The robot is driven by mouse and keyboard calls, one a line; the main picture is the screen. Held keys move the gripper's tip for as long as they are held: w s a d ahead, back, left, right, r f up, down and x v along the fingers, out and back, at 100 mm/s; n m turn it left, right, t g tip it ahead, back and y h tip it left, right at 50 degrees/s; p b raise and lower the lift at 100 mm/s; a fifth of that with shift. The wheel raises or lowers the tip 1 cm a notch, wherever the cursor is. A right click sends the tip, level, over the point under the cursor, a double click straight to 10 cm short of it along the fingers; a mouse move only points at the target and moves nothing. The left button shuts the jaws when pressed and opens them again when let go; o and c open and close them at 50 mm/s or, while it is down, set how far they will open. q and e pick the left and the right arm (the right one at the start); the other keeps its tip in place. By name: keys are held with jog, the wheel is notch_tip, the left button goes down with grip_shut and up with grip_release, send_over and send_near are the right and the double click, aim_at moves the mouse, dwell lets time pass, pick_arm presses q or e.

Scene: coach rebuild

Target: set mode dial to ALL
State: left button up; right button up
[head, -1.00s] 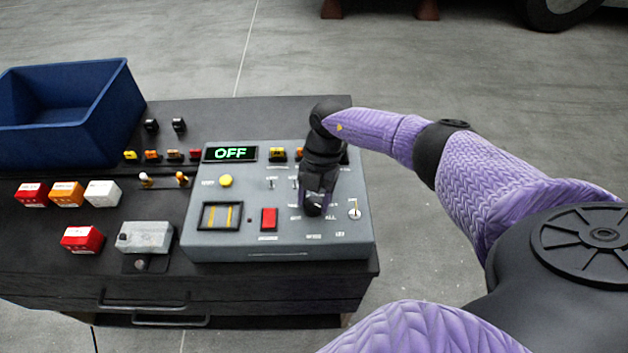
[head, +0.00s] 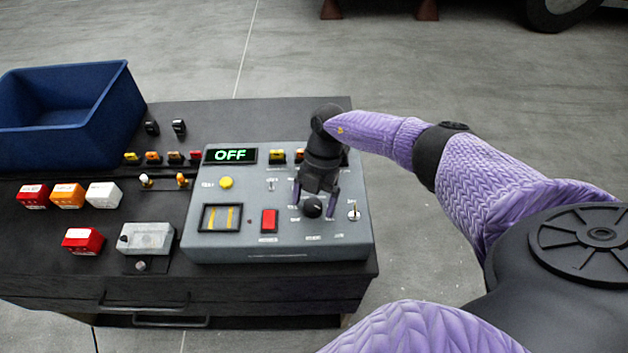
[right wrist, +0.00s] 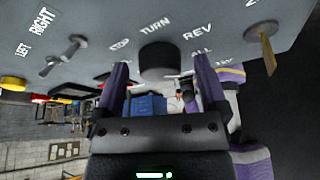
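The black mode dial (head: 312,207) sits on the right part of a grey control panel (head: 340,240); it also shows in the right wrist view (right wrist: 158,62). A small light mark shows on the dial, but I cannot tell which label it points at. Printed words around it in the right wrist view include STOP, TURN, REV and ALL. My right gripper (head: 315,205) points down over the dial, with its purple fingers spread on either side. In the right wrist view the open fingers (right wrist: 163,75) stand apart from the dial. My left gripper is not in view.
A key-like switch (head: 354,212) is just right of the gripper, small toggles (head: 271,185) lie behind-left, and a red button (head: 269,219) is to the left. A blue bin (head: 70,110) stands far left.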

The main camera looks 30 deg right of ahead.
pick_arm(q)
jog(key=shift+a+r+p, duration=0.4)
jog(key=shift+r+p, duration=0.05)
pick_arm(e)
jog(key=v, duration=1)
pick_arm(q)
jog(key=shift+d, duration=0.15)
